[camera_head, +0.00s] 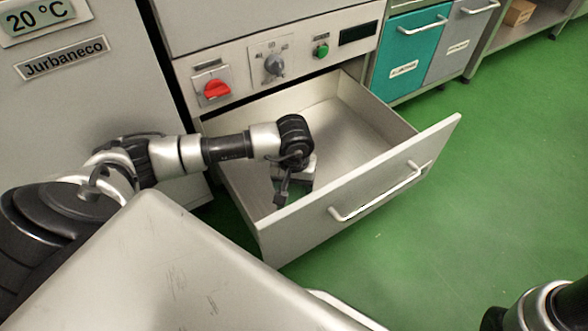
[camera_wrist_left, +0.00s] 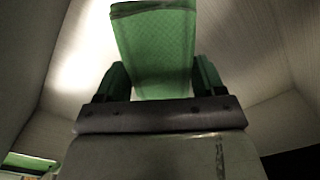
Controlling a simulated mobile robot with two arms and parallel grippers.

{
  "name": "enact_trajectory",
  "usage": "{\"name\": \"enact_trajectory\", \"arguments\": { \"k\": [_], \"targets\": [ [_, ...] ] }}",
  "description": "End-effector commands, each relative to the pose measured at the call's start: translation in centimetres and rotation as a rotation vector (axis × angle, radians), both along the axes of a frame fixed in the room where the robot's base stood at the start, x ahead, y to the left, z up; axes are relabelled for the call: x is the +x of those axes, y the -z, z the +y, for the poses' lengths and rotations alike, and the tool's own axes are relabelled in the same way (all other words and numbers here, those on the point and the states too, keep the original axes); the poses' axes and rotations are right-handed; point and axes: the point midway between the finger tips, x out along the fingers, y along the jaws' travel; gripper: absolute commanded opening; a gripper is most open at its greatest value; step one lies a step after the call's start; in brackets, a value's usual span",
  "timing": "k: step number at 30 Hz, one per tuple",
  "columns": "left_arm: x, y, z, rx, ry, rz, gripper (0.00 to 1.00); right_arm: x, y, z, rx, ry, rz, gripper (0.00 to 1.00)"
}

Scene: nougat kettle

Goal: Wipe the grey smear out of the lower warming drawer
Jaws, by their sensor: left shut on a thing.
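The lower warming drawer (camera_head: 385,178) is pulled out below the control panel, with a bare metal inside. My left gripper (camera_head: 284,190) is inside the drawer, towards its left front part, pointing down. In the left wrist view my left gripper (camera_wrist_left: 160,82) is shut on a green cloth (camera_wrist_left: 155,48), which extends ahead between the fingers. The drawer floor (camera_wrist_left: 240,50) shows around the cloth; I cannot tell whether they touch. I cannot make out a grey smear; my arm and the cloth hide part of the floor.
The drawer front with its bar handle (camera_head: 378,192) stands on the near right of my left gripper. The control panel has a red switch (camera_head: 215,89). Teal (camera_head: 407,52) and grey cabinets stand beyond.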

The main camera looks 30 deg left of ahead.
Motion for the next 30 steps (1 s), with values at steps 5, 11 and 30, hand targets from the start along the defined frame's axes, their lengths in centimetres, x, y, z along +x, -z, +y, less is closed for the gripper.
{"name": "enact_trajectory", "arguments": {
  "k": [5, 11, 30],
  "targets": [
    [0.2, -2.0, 0.2, 0.0, -0.009, -0.001, 0.47, 0.0, -1.4, 0.0, 0.001, -0.001, -0.003, 0.43],
    [0.2, -2.6, 0.3, 0.0, -0.014, 0.0, 0.47, 0.5, -1.3, 0.0, 0.002, -0.001, 0.015, 0.43],
    [0.3, -2.5, 0.2, -0.001, -0.014, 0.0, 0.47, 0.6, -1.2, 0.0, -0.002, 0.0, 0.016, 0.43]
  ]
}}
